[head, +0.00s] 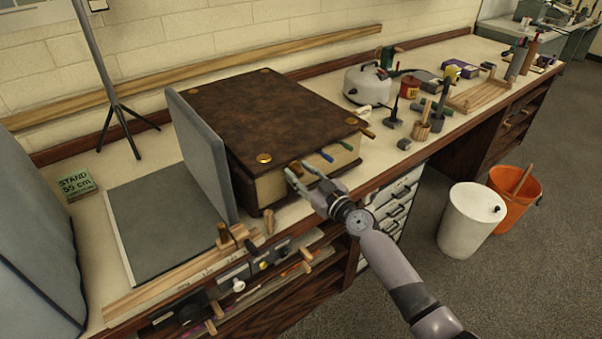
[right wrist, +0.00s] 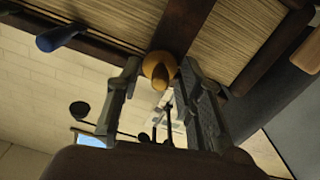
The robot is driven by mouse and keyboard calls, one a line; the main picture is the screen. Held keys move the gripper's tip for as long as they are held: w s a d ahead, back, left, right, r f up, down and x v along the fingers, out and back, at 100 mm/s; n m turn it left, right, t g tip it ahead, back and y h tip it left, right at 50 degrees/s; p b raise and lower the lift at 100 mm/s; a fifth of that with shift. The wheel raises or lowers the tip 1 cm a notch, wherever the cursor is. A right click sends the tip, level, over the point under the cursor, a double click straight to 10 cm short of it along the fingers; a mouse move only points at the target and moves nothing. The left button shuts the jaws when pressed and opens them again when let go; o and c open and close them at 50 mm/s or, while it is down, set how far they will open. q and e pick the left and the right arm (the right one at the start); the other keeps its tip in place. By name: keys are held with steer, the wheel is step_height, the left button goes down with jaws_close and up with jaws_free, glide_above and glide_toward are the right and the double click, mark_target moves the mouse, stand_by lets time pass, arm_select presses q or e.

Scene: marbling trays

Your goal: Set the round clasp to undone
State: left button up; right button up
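A large brown leather-covered book (head: 262,105) with brass corner studs lies on the bench. Along its page edge are several clasps or tabs. The round clasp, an orange-yellow knob, shows in the right wrist view (right wrist: 160,66) on a dark brown strap (right wrist: 183,25). My right gripper (head: 298,178) is at that edge. In the right wrist view the gripper (right wrist: 160,85) is open, with one finger on each side of the knob; I cannot tell whether either touches it. A blue tab (head: 327,156) and a green tab (head: 346,146) are farther right. My left gripper is not in view.
A grey upright panel (head: 198,150) stands left of the book, beside a grey flat board (head: 165,230). A white kettle (head: 368,84) and small tools stand to the right. A white bin (head: 470,222) and orange bucket (head: 515,200) are on the floor.

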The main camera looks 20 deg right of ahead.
steer(key=shift+w, duration=0.1)
steer(key=shift+c, duration=0.2)
jaws_close()
stand_by(0.7)
